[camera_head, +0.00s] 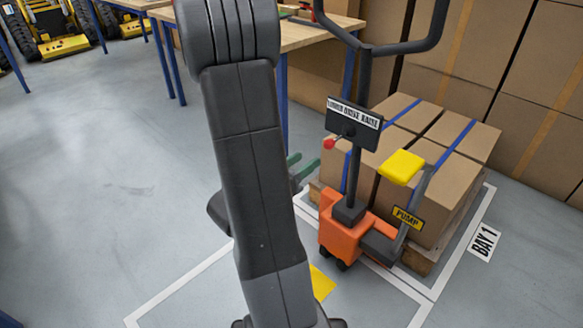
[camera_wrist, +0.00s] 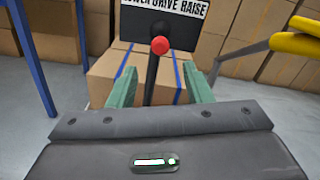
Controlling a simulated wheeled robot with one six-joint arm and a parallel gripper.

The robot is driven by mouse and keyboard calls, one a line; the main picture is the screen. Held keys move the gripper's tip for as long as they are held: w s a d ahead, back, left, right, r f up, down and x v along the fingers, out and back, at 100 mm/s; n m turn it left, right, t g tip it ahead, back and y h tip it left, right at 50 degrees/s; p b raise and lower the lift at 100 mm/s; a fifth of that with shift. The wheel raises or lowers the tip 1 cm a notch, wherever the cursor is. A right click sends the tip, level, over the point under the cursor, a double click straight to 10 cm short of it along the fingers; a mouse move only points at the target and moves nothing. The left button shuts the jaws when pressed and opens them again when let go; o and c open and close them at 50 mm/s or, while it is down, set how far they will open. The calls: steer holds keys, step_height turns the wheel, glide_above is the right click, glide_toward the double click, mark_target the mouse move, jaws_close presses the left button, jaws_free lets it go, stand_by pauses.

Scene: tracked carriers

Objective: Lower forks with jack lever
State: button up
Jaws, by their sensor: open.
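The pallet jack has an orange body (camera_head: 342,232) and a dark column with a plate (camera_head: 353,122) lettered LOWER DRIVE RAISE. A short lever with a red knob (camera_head: 329,144) sticks out below the plate. In the wrist view the red knob (camera_wrist: 160,45) shows beneath the middle of the lettering, between the two green fingers and beyond their tips. My gripper (camera_head: 305,166) is open and empty, left of and slightly below the knob in the head view, apart from it. The forks are hidden under the loaded wooden pallet (camera_head: 425,262).
Cartons (camera_head: 455,130) with blue straps sit on the pallet. A yellow-topped pump lever (camera_head: 401,167) stands right of the column, and a handlebar (camera_head: 400,47) curves above. A wooden table (camera_head: 300,35) is behind. Stacked cartons line the back right. Floor at left is clear.

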mark_target(326, 146)
steer(key=shift+v, duration=1.65)
steer(key=shift+b+x, duration=0.65)
steer(key=shift+x, duration=5.55)
